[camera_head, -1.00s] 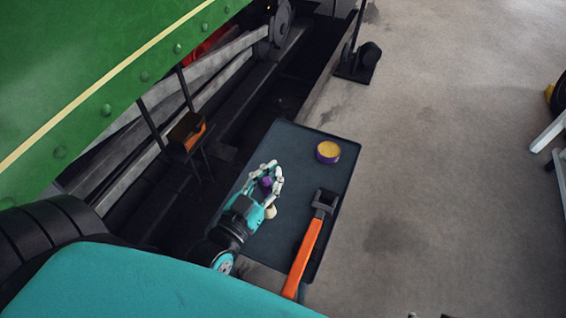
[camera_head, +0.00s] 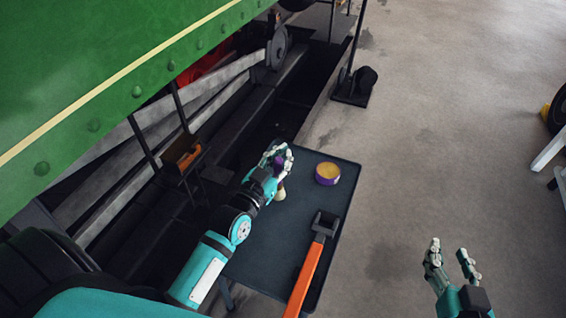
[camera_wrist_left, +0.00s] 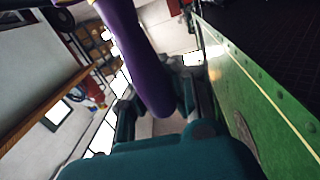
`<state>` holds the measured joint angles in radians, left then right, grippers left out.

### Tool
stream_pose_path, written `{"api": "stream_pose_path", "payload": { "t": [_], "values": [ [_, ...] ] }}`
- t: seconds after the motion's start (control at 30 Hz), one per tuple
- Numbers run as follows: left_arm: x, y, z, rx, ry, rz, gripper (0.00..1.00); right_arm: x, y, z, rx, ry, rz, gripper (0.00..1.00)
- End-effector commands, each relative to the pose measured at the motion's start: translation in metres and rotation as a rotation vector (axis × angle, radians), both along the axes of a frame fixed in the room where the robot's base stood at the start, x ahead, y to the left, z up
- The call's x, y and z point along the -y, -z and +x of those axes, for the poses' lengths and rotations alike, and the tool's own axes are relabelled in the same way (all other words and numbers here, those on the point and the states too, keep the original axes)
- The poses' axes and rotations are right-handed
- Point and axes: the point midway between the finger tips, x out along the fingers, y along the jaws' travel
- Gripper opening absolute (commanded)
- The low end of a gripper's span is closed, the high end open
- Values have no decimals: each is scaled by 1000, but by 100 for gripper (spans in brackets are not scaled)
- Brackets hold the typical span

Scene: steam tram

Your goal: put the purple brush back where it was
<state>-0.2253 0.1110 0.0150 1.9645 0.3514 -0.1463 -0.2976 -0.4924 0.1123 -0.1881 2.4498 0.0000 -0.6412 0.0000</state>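My left gripper (camera_head: 279,158) is shut on the purple brush (camera_wrist_left: 145,55), above the upper left part of the dark tray table (camera_head: 268,240). In the left wrist view the purple handle lies between the fingers, with a bit of yellow at the top edge. In the head view the fingers hide most of the brush; a pale cream end (camera_head: 280,194) shows below the hand. My right gripper (camera_head: 450,262) is open and empty over the floor at lower right.
A purple tin with yellow contents (camera_head: 327,173) and an orange-handled tool (camera_head: 308,265) are on the tray table. A small orange-lined box (camera_head: 182,153) is beside the green tram (camera_head: 110,70). A dark stand (camera_head: 355,85) is at the back. The floor at right is mostly clear.

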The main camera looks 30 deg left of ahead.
Motion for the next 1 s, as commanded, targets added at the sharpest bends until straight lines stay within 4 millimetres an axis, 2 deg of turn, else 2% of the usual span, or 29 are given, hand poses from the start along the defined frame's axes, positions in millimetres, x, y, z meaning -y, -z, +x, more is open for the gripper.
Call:
{"api": "stream_pose_path", "payload": {
  "t": [0.1, 0.23, 0.63, 0.87, 1.0],
  "values": [
    [0, 12, 0, 0, 0, -1, 0, -5, -18, 7, 117, -8, 29, 40],
    [0, 15, 0, 1, 0, 0, 0, -7, -32, 9, 185, -12, 46, 40],
    [0, 18, 0, 1, 0, 0, 0, -8, -36, 10, 208, -13, 51, 40],
    [0, 17, 0, 1, 0, 0, 29, -8, -37, 10, 208, -13, 51, 40],
    [0, 17, 0, 0, 0, 0, 29, -8, -37, 10, 206, -14, 52, 40]
  ]
}}
